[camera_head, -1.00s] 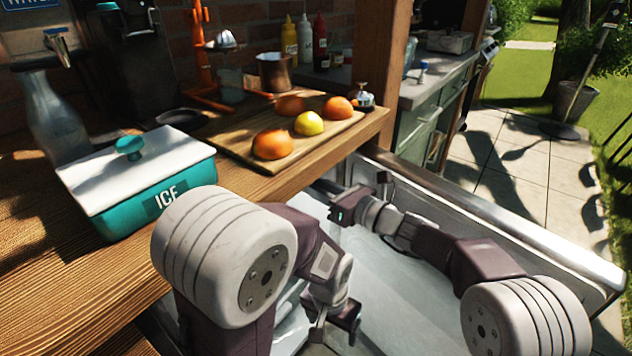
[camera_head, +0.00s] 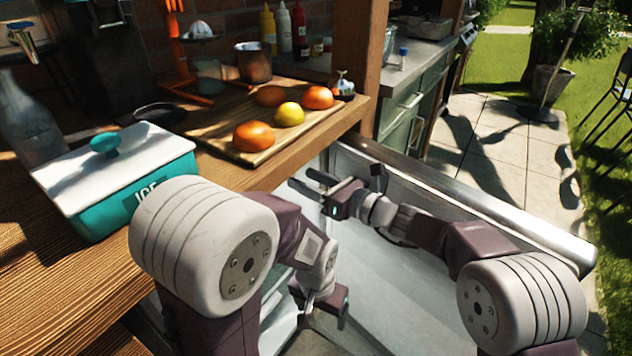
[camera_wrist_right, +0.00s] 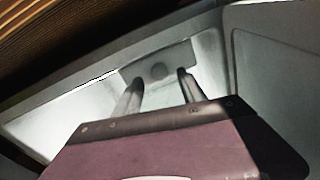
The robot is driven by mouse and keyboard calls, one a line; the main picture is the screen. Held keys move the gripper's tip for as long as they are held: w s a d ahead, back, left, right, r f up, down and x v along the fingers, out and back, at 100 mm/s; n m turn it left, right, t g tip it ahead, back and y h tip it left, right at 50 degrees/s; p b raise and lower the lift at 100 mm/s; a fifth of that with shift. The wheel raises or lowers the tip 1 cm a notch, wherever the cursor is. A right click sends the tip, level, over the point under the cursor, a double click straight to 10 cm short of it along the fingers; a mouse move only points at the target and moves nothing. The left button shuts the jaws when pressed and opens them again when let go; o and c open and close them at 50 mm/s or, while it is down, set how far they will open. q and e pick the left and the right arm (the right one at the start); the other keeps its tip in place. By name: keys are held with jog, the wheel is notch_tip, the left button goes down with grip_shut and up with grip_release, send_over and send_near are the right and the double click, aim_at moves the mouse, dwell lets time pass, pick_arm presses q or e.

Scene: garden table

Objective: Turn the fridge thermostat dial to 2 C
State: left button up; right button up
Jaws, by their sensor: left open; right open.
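The head view does not show the dial. My right gripper (camera_head: 302,184) is open and empty at the fridge opening, just under the counter edge. My left gripper (camera_head: 323,312) is open and empty, lower down in front of the fridge.
The fridge door (camera_head: 480,213) stands open at the right, beside my right arm. The wooden counter (camera_head: 60,270) overhangs the opening and carries a teal ICE box (camera_head: 165,165) and a cutting board (camera_head: 222,138) with several fruits. Paving (camera_head: 510,160) lies beyond the door.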

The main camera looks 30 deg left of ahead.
jog(key=s+d+p, duration=0.1)
jog(key=d, duration=0.5)
jog(key=shift+d+r, duration=0.2)
jog(key=shift+d, duration=0.1)
